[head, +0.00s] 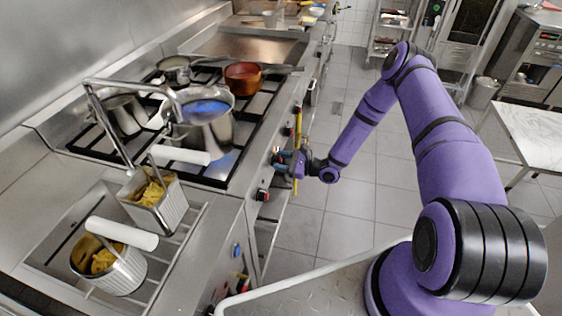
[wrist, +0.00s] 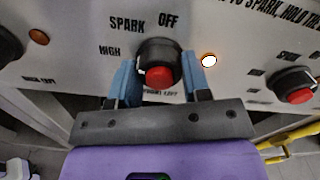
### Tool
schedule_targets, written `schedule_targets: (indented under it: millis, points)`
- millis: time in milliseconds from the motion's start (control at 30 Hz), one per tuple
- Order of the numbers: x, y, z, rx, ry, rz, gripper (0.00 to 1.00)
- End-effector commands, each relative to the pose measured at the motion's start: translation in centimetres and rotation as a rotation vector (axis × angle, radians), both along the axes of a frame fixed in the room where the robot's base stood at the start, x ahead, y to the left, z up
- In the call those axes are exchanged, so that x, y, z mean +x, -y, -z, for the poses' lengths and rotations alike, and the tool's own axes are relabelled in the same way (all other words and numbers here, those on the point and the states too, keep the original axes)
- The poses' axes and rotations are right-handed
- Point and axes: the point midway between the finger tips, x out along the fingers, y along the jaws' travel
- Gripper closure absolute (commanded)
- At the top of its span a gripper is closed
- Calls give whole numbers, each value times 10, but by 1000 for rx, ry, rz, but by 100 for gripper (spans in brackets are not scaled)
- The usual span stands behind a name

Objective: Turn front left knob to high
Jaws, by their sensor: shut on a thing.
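The front left knob (wrist: 158,54) is black with a red part, in the middle of the wrist view. A partly covered "FRONT LEFT" label sits below it, with "HIGH", "SPARK" and "OFF" printed around it. My gripper (wrist: 161,82) has its blue fingers on both sides of the knob and is shut on it. Which mark the knob points to I cannot tell. In the head view my gripper (head: 284,160) is at the stove's front panel and hides the knob there.
A lit indicator (wrist: 209,60) is right of the knob, and another red-capped knob (wrist: 296,85) is further right. A yellow rail (head: 297,130) runs along the stove front. Pots, including a copper one (head: 242,78), stand on the burners. Fryer baskets (head: 112,270) are at the left.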

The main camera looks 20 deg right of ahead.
Motion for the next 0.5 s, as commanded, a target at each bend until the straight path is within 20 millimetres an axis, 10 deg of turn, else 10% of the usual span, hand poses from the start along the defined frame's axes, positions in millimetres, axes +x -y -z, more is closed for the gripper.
schedule_targets:
  millis: [500]
  points:
    - [0,1,0,-120,180,0,80]
